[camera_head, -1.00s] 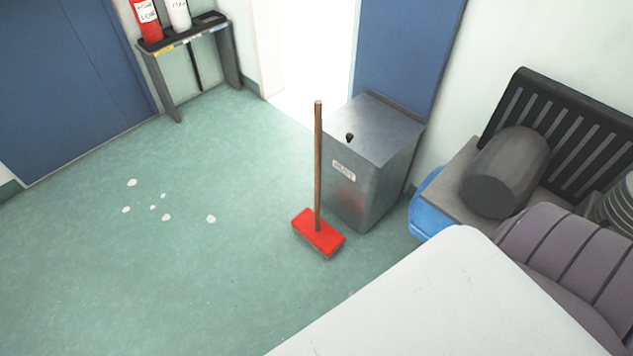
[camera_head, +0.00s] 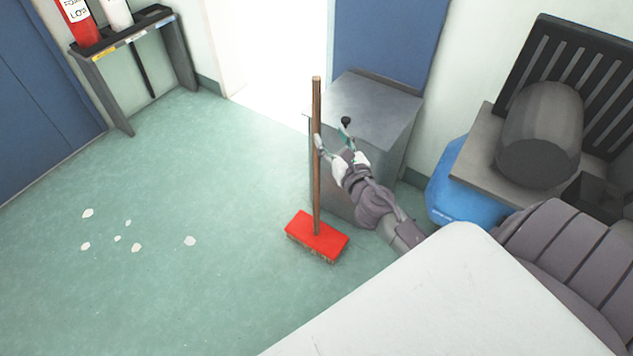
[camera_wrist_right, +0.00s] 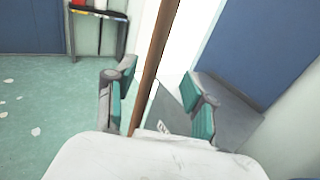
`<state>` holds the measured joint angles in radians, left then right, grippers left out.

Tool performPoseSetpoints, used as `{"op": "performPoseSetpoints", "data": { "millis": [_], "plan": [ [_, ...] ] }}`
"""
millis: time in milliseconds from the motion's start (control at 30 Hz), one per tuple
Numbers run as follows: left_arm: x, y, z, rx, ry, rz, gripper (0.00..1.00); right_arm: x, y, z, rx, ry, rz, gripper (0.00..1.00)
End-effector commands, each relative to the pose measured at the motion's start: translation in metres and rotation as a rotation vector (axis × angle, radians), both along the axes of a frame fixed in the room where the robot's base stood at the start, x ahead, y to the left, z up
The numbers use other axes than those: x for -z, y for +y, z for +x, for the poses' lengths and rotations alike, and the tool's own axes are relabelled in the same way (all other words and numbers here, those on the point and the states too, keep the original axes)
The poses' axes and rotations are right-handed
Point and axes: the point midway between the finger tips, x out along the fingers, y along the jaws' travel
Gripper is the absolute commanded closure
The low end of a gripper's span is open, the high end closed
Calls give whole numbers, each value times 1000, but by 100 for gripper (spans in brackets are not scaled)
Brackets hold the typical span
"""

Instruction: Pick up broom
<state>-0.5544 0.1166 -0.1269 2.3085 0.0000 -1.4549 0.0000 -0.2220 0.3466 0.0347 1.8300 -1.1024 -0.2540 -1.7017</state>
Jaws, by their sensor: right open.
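The broom stands upright on the floor, with a red head (camera_head: 317,236) and a brown wooden handle (camera_head: 316,180). My right gripper (camera_head: 332,140) is open beside the upper part of the handle in the head view. In the right wrist view the handle (camera_wrist_right: 153,65) runs up between the two teal-padded fingers of the gripper (camera_wrist_right: 160,102), nearer the left finger. Whether a finger touches the handle cannot be told. My left gripper is not in view.
A grey metal bin (camera_head: 375,105) stands right behind the handle. A blue container (camera_head: 462,205) and a bench (camera_head: 475,160) with a dark cylinder (camera_head: 540,135) are to the right. White scraps (camera_head: 136,247) lie on the open green floor at left.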

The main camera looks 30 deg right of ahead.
Motion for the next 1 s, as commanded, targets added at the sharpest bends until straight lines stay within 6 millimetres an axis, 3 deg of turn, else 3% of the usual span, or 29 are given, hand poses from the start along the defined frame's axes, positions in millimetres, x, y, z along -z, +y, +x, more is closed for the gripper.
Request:
{"op": "performPoseSetpoints", "data": {
  "millis": [100, 367, 600, 933, 1000],
  "plan": [
    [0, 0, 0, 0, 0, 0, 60, 0, -4, 18, 1, -1, 2, 46],
    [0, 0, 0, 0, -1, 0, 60, 0, -5, 39, 0, -1, 3, 46],
    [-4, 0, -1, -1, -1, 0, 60, -1, -7, 73, 1, -1, 4, 46],
    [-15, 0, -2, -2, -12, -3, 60, -1, -9, 80, 0, 1, 3, 46],
    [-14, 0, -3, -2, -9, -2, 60, -1, -9, 80, 0, 1, 3, 58]
  ]
}}
